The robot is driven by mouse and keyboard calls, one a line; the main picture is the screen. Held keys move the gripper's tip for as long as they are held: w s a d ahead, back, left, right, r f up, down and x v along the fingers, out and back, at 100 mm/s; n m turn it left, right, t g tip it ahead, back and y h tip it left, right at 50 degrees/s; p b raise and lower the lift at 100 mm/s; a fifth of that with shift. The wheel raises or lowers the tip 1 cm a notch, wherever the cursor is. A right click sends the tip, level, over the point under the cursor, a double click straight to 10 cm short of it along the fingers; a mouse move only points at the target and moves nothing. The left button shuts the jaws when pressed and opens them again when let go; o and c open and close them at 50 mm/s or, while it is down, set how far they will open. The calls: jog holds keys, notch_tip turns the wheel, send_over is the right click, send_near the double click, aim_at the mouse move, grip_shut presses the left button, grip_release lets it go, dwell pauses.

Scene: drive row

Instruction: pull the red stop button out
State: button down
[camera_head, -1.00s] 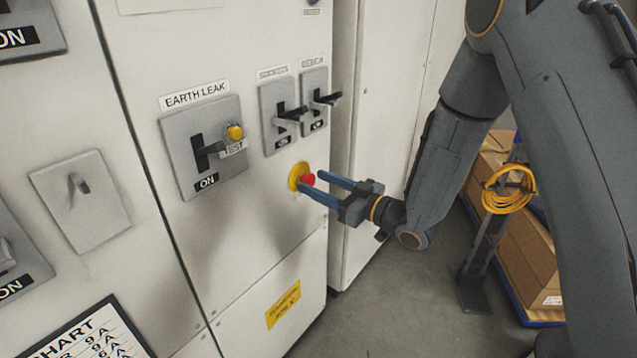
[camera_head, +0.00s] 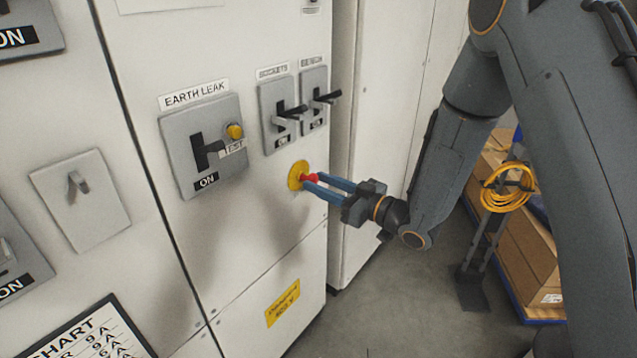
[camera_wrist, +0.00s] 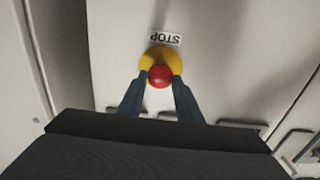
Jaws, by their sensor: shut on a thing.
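The red stop button (camera_head: 311,177) sits on a round yellow plate (camera_head: 296,175) on the pale cabinet front. In the head view its red stem shows between the head and the plate, so the head stands off from the plate. My gripper (camera_head: 315,183) has its blue fingers on either side of the red head and is shut on it. In the wrist view the red button (camera_wrist: 160,76) lies between the fingertips, in front of the yellow plate (camera_wrist: 174,58). A STOP label (camera_wrist: 165,39) shows by the plate.
The EARTH LEAK switch panel (camera_head: 203,147) with a yellow test button is left of the stop button. Two smaller switches (camera_head: 285,115) (camera_head: 315,99) with protruding levers are above. A stand with coiled yellow cable (camera_head: 506,187) and boxes is at the right. Floor between is clear.

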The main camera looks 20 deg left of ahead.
jog(key=c, duration=1.3)
grip_release()
jog(key=shift+d, duration=0.1)
jog(key=shift+b+v, duration=0.5)
jog(key=shift+v, duration=3.5)
